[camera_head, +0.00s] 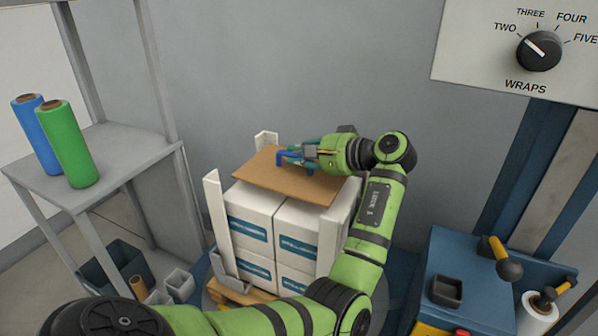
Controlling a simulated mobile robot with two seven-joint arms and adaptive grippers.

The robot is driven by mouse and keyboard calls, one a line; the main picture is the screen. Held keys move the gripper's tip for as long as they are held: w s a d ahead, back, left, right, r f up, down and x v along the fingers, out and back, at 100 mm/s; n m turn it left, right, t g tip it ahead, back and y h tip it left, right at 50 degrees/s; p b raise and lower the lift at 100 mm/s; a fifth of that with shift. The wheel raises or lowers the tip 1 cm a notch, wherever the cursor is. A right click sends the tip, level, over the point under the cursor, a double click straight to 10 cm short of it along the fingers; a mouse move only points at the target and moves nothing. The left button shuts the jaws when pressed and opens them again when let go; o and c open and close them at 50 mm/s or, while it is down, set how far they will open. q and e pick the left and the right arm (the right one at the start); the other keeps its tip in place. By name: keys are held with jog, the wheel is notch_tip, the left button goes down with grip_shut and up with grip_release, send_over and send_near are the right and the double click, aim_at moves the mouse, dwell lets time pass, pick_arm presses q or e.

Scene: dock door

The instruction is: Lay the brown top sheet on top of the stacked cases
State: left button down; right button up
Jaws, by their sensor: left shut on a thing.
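The stacked cases (275,228) are white boxes with blue labels, standing on a wooden pallet (245,293) between white corner posts. The brown top sheet (270,174) lies flat over the top of the stack, covering most of it. A strip of white case top shows along its front edge, and I cannot tell whether the sheet touches the cases. My left gripper (296,157) is above the sheet, shut on its blue handle. The sheet's right back part is hidden behind the gripper and wrist. My right gripper is not in view.
White corner posts (219,220) rise beside the stack. A grey shelf (120,150) on the left holds a blue roll (30,125) and a green roll (68,145). A blue cabinet (480,260) with a black tray (446,290) stands at right. A dial panel (470,60) hangs above.

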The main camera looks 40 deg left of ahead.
aim_at(308, 170)
pick_arm(q)
jog(key=shift+w+a+f, duration=0.1)
jog(key=shift+a+f, duration=0.05)
jog(key=shift+a, duration=0.1)
jog(key=shift+f, duration=1.95)
jog(key=shift+f, duration=0.1)
jog(key=c, duration=1.2)
grip_release()
jog(key=shift+o, duration=0.2)
jog(key=shift+d+r, duration=0.2)
jog(key=v, duration=1.1)
jog(key=shift+d+r, duration=0.15)
jog(key=shift+d, duration=0.15)
